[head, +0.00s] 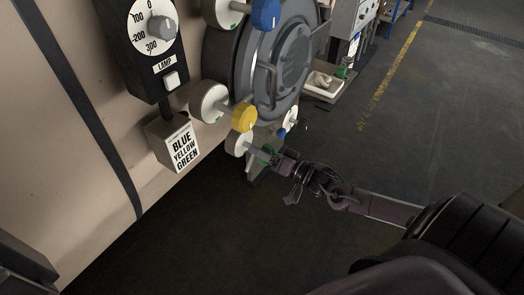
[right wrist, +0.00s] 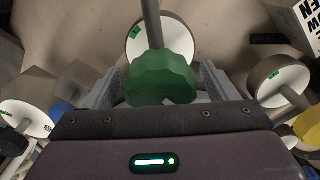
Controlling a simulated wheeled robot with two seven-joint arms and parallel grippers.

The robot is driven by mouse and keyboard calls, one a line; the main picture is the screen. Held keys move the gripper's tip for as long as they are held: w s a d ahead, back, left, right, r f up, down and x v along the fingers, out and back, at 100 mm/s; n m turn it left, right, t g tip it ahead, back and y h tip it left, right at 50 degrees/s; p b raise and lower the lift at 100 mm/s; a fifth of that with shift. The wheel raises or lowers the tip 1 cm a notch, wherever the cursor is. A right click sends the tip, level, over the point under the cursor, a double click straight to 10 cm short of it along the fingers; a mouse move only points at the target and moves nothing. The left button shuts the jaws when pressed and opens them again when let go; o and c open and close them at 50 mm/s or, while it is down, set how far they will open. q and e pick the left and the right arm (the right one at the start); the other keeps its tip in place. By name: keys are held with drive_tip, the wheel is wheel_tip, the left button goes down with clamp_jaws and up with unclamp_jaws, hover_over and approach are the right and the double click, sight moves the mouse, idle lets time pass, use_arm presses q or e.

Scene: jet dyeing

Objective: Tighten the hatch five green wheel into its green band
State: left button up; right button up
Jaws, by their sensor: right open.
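The green wheel (right wrist: 162,78) is a faceted knob on a grey stem, in front of a white round dial (right wrist: 170,38). The dial carries a small green band (right wrist: 134,30) at its upper left. In the right wrist view my right gripper (right wrist: 158,84) is open, one finger on each side of the green wheel; I cannot tell if they touch it. In the head view the right gripper (head: 275,157) is at the green wheel (head: 266,151), low on the hatch (head: 282,62), and partly hides it. My left gripper is not in view.
A yellow wheel (head: 243,117) and a blue wheel (head: 265,14) sit on neighbouring dials around the hatch. A label box (head: 178,145) reads blue, yellow, green, below a lamp panel (head: 155,40). A cream wall is at left; the floor at right is clear.

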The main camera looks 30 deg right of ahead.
drive_tip(key=shift+w+a, duration=0.15)
drive_tip(key=shift+w, duration=0.25)
drive_tip(key=c, duration=1)
